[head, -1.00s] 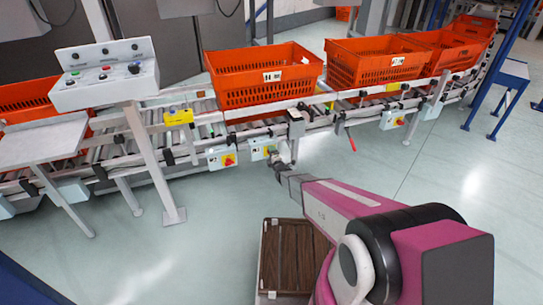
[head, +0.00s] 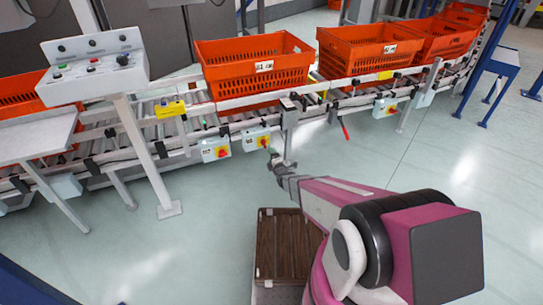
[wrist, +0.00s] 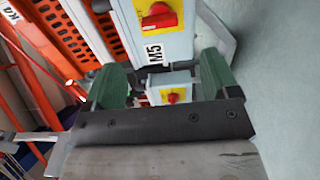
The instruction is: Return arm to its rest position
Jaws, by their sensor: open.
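My gripper (head: 273,160) is at the end of my outstretched magenta and white arm, in front of the conveyor's near side in the head view. In the wrist view its two green fingers (wrist: 164,74) stand apart, and I see nothing held between them. A light grey switch box with a red and yellow knob, marked M5 (wrist: 163,30), is close ahead. A second box with a red knob (wrist: 173,92) shows between the fingers. Whether the fingers touch either box I cannot tell.
A roller conveyor (head: 190,128) runs across with several orange totes, one of them near the middle (head: 252,85). A control panel on a post (head: 95,68) stands left. A brown slatted surface (head: 283,248) lies below my arm. Open floor (head: 430,150) is right.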

